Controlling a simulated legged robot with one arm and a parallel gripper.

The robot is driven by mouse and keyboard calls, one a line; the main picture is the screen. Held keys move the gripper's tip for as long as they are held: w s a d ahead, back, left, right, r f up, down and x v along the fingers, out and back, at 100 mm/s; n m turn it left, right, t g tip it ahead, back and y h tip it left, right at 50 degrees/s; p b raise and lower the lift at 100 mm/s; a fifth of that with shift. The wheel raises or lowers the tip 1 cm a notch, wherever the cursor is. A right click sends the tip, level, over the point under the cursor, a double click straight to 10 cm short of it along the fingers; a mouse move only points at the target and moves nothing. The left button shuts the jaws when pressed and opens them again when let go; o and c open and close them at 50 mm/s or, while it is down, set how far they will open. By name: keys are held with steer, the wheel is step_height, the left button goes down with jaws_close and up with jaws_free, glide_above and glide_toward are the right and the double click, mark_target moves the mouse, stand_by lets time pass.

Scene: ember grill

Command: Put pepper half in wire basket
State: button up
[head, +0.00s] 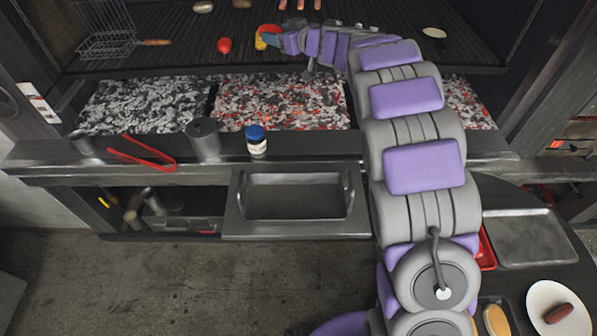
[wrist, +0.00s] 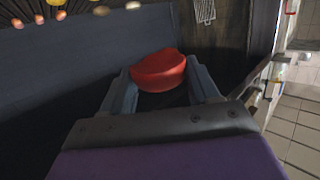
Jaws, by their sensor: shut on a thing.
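A red pepper half (wrist: 158,70) is between the two fingers of my gripper (wrist: 160,85) in the wrist view, and the fingers are shut on it. In the head view my gripper (head: 268,38) is above the grill grate, with red (head: 268,28) and yellow showing at its tip. The wire basket (head: 105,42), with a wooden handle, sits on the grate at the upper left, apart from my gripper.
Another red piece (head: 224,45) lies on the grate (head: 185,40) between the basket and my gripper. Glowing coals (head: 280,100) lie below the grate.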

steer(key=shift+s+a+f+n+g+y, duration=0.2)
steer(key=shift+a+f+n+g+y, duration=0.5)
steer(key=shift+a+f+n+g, duration=0.25)
step_height(320, 180, down, 3)
steer(key=n+g+y, duration=0.1)
steer(key=n+g, duration=0.1)
steer(key=n+g+y+b, duration=0.1)
steer(key=n+g+y, duration=0.2)
steer(key=n+g, duration=0.45)
glide_above(330, 168)
step_height(330, 168, down, 25)
steer(key=m+g, duration=0.1)
steer(key=shift+h, duration=0.3)
steer(key=f+b, duration=0.2)
steer(key=f, duration=0.4)
steer(key=shift+a+f, duration=0.15)
steer(key=shift+a, duration=0.05)
steer(key=shift+d+f, duration=0.2)
steer(key=shift+f, duration=0.05)
step_height(330, 168, down, 3)
steer(key=shift+d+f+b, duration=0.1)
steer(key=shift+b, duration=0.3)
steer(key=shift+f, duration=0.15)
steer(key=shift+a, duration=0.35)
steer(key=o, duration=1.1)
steer(key=shift+d, duration=0.35)
steer(key=shift+c, duration=0.2)
steer(key=shift+a, duration=0.1)
